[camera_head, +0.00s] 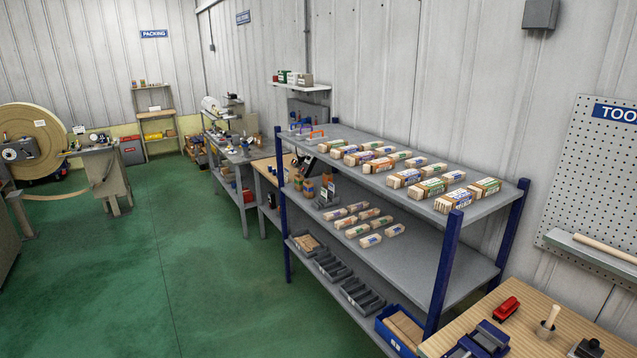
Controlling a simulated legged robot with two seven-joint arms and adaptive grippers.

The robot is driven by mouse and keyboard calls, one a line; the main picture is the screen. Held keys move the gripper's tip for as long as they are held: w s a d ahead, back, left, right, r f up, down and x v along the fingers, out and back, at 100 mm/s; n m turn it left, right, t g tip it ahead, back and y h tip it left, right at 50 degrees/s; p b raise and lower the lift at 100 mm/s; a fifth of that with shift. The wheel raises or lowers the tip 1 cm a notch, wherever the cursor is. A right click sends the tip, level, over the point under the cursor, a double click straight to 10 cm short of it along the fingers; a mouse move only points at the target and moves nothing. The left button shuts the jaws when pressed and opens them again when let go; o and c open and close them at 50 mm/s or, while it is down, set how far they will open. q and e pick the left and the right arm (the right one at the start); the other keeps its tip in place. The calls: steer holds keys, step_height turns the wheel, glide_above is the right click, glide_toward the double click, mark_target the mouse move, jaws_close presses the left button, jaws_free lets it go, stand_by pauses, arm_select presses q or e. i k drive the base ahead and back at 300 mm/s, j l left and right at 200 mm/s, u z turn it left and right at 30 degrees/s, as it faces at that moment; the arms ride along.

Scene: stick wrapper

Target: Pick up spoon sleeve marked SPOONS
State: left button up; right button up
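The printing is too small to read, so I cannot tell which is marked SPOONS. More sleeves (369,240) lie on the middle shelf. Neither of my grippers is in view.
A wooden bench (450,338) with a red tool (506,308) and a blue vise (484,338) stands at the lower right. Green floor (200,270) is clear left of the rack.

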mark_target(381, 165)
steer(key=i+j+u, duration=0.1)
steer(key=i+u, duration=0.15)
steer(key=i, duration=0.35)
steer(key=i+u, duration=0.3)
steer(key=i, duration=0.25)
steer(key=i+l+z, duration=0.1)
steer(key=i+z, duration=0.6)
steer(key=i+j+z, duration=0.1)
steer(key=i+z, duration=0.25)
steer(key=i, duration=0.15)
